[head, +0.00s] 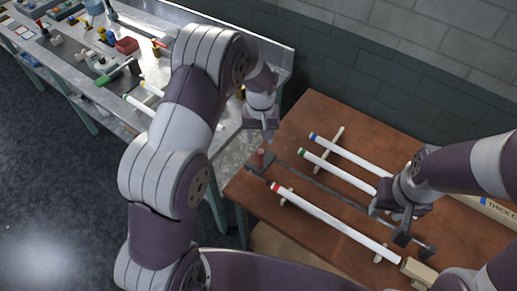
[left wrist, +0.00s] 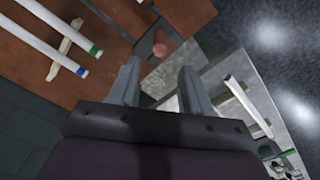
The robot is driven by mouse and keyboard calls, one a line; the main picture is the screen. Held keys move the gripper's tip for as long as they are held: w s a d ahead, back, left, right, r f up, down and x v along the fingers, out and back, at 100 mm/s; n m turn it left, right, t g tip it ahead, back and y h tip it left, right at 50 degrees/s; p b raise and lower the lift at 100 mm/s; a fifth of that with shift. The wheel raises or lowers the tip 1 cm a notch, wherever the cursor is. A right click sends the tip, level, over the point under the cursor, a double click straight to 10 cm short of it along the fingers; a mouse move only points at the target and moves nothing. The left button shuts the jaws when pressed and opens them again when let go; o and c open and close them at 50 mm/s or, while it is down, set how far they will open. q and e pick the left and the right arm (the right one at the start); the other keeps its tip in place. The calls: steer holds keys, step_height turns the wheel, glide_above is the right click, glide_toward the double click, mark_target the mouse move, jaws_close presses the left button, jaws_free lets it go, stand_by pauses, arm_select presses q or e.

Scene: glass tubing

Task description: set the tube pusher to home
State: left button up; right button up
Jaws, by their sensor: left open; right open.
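The tube pusher appears to be the small upright red knob (head: 260,157) on a dark base at the table's left end, beside a long dark rail (head: 330,195). The knob also shows in the left wrist view (left wrist: 160,46), just beyond the fingertips. My left gripper (head: 262,130) is open and empty above the knob, apart from it. Its two fingers frame a gap in the left wrist view (left wrist: 158,78). My right gripper (head: 390,225) is open over the rail's right part, near the tubes; whether it touches anything is unclear.
White tubes with blue (head: 345,153), green (head: 340,171) and red (head: 335,223) ends lie across wooden supports on the brown table (head: 300,115). A labelled box (head: 497,212) and a pale block (head: 418,271) sit at right. A cluttered metal bench (head: 225,138) stands at left.

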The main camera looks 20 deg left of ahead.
mark_target(261, 157)
arm_select(q)
steer(key=f, duration=0.1)
steer(key=f+p, duration=0.1)
steer(key=d+f, duration=0.1)
steer(key=shift+s+f+p, duration=0.3)
steer(key=shift+f+p, duration=0.05)
steer(key=f, duration=0.2)
steer(key=a+f+p, duration=0.1)
steer(key=f, duration=0.1)
steer(key=w+f, duration=0.1)
steer(key=f, duration=0.1)
steer(key=shift+a+f+p, duration=0.15)
steer(key=shift+f+p, duration=0.15)
steer(key=shift+p, duration=0.1)
steer(key=shift+s+d+f, duration=0.25)
steer(key=shift+d+f, duration=0.05)
steer(key=shift+d, duration=0.05)
steer(key=shift+w+a+f, duration=0.1)
steer(key=shift+a, duration=0.1)
steer(key=shift+c, duration=1.3)
steer(key=c, duration=0.5)
steer(key=shift+d, duration=0.1)
jaws_close()
arm_select(e)
step_height(261, 157, up, 4)
steer(key=shift+w+d, duration=0.1)
steer(key=shift+w, duration=0.05)
